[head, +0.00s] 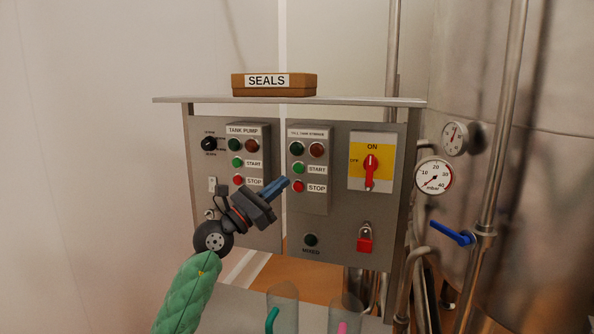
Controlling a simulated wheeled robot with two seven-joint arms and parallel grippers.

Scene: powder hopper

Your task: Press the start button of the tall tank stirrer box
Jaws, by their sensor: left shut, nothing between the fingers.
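The tall tank stirrer box (322,199) is the grey box on the right half of the control panel. Its label is small and hard to read. It has a dark green and a dark red lamp on top, a green start button (299,168) and a red stop button (299,187) below. My left gripper (286,183) is shut and empty. Its blue fingertips point up and right, and in the picture they end just left of the stop button, below the start button. I cannot tell whether the tips touch the box. My right gripper is not in view.
The tank pump box (262,140) with similar buttons is to the left. A red rotary switch (370,170) and a red padlock (365,240) are to the right. A SEALS box (274,84) sits on the shelf above. Pipes, gauges and a blue valve handle (453,234) stand right.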

